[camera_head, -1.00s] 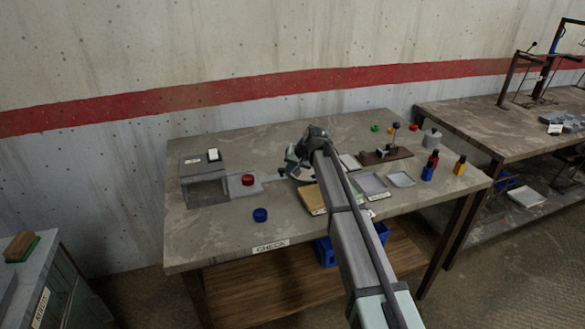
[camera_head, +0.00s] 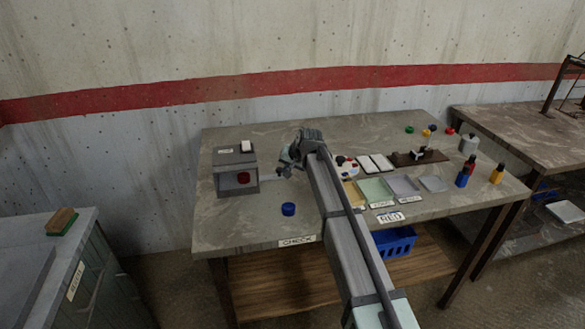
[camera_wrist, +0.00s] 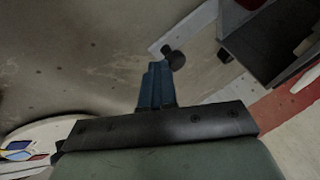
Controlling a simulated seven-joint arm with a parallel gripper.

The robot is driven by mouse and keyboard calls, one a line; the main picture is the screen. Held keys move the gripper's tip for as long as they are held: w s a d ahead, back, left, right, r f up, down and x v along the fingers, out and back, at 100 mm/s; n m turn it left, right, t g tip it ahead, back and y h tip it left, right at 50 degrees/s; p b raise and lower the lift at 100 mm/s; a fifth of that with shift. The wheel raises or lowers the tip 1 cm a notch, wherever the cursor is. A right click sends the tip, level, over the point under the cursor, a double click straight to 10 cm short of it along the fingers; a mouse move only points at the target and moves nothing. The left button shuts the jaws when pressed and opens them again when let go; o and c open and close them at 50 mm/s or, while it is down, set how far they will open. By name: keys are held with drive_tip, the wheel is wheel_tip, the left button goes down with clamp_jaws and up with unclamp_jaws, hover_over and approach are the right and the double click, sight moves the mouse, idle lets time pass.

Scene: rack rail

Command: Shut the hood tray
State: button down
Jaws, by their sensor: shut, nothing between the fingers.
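The hood (camera_head: 226,158) is a grey open-fronted box at the left end of the table. Its tray (camera_head: 268,177) is mostly inside, with a short pale end sticking out on the right. A red puck (camera_head: 243,178) shows within the hood opening. My gripper (camera_head: 284,168) is shut and empty, low beside the tray's outer end. In the wrist view, the closed blue fingers (camera_wrist: 156,86) are close to a dark round knob (camera_wrist: 174,60) on the pale tray end; I cannot tell whether they touch. The hood's dark box (camera_wrist: 262,42) shows at upper right there.
A blue puck (camera_head: 288,209) lies on the table in front of the hood. A round plate with coloured spots (camera_head: 346,166), shallow trays (camera_head: 376,190) and several small bottles stand to the right. The table between hood and front edge is mostly clear.

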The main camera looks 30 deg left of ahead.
drive_tip(key=shift+s+a, duration=0.2)
drive_tip(key=shift+s, duration=0.05)
drive_tip(key=shift+w+d, duration=0.15)
drive_tip(key=shift+d, duration=0.35)
drive_tip(key=d, duration=0.2)
drive_tip(key=w+d, duration=0.1)
drive_tip(key=shift+r, duration=0.25)
drive_tip(key=v, duration=1)
drive_tip(key=shift+w+d, duration=0.15)
drive_tip(key=shift+w, duration=0.15)
